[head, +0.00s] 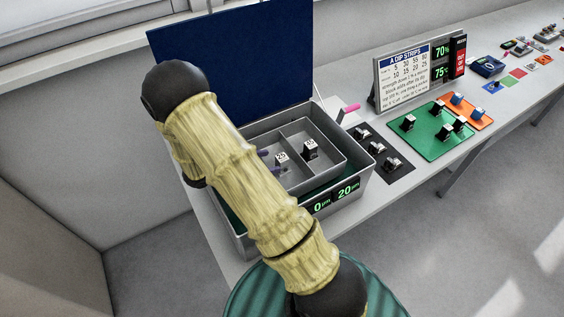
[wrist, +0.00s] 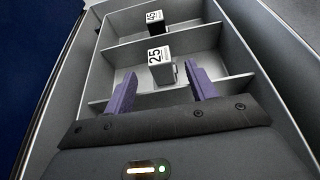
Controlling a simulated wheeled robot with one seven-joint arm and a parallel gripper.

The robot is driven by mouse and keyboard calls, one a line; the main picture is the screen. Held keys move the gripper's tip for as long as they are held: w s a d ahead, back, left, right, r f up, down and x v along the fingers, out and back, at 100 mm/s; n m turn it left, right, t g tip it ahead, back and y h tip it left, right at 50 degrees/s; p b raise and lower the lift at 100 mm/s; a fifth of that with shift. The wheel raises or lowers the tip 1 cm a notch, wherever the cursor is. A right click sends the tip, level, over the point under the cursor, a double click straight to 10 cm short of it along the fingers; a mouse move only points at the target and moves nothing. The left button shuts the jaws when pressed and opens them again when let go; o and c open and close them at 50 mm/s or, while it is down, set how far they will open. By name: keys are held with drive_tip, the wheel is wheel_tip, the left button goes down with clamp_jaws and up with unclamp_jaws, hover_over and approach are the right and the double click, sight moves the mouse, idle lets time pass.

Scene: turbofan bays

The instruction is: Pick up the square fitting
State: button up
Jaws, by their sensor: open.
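No piece is marked as the square fitting, and I cannot tell which piece it is. A boxy white-and-dark block labelled 25 (head: 281,160) stands in a compartment of the grey divided tray (head: 338,157). In the wrist view this block (wrist: 163,62) appears between and just beyond the purple fingertips of my gripper (wrist: 160,76). My gripper is open, and I cannot tell whether it touches the block. A similar block (head: 310,149) with a number label stands in another compartment; it also shows in the wrist view (wrist: 155,21), farther off. My arm hides part of the tray in the head view.
The tray sits in a grey case (head: 357,188) with a raised blue lid (head: 235,60). Tray walls and dividers surround the blocks. To the right, several fittings stand on a black mat (head: 398,178) and a green mat (head: 428,142). A sign (head: 405,75) stands behind.

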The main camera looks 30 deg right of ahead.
sight(277, 160)
drive_tip(key=p+x, duration=0.1)
drive_tip(key=x, duration=0.4)
drive_tip(key=shift+d+f+p, duration=0.1)
drive_tip(key=shift+d+p, duration=0.25)
drive_tip(key=shift+p, duration=0.05)
idle(0.3)
drive_tip(key=c, duration=1.2)
wheel_tip(277, 160, up, 18)
drive_tip(key=b, duration=0.3)
